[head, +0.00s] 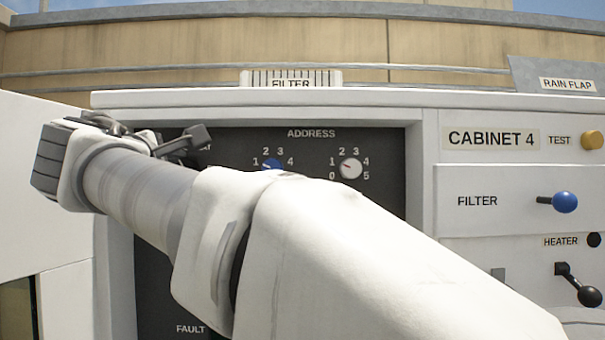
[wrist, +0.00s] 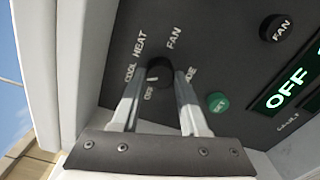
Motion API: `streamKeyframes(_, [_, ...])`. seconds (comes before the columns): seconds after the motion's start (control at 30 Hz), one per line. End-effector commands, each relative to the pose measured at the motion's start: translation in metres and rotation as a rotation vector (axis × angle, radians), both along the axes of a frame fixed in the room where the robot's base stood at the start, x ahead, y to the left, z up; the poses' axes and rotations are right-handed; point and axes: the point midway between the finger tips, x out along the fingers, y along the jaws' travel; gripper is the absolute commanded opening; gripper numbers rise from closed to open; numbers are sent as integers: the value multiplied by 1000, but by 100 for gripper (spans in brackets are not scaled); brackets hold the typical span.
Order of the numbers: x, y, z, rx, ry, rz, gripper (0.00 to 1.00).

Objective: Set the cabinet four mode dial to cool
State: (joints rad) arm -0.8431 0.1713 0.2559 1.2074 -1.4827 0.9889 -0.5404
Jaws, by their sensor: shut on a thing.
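The mode dial (wrist: 159,73) is a small black knob on the dark panel in the wrist view. The labels OFF, COOL, HEAT and FAN stand around it, and a partly covered label ending in "DE" is on its right. My gripper (wrist: 160,80) has one finger on each side of the knob and is shut on it. I cannot tell which label the dial points to. In the head view my gripper (head: 185,142) is at the upper left of the recessed panel of cabinet 4 (head: 490,139), and the dial is hidden behind my arm.
In the wrist view, a green SET button (wrist: 218,102), a black FAN knob (wrist: 279,27) and a lit display reading OFF (wrist: 287,92) are nearby. In the head view, two address dials (head: 350,168) sit right of my gripper. A blue-knobbed filter handle (head: 564,202) and heater lever (head: 588,296) stick out at right.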

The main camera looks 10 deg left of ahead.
Motion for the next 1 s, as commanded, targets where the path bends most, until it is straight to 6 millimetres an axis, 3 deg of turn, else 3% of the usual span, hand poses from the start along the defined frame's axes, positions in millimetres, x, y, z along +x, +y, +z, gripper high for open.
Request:
streamKeyframes(0.37, [0, -1, 1, 5, -1, -2, 0])
streamKeyframes(0.4, [0, -1, 1, 5, 0, -2, 46])
streamKeyframes(0.57, [0, 0, 0, 4, 0, -1, 74])
streamKeyframes(1.0, [0, 0, 0, 4, 0, -1, 74])
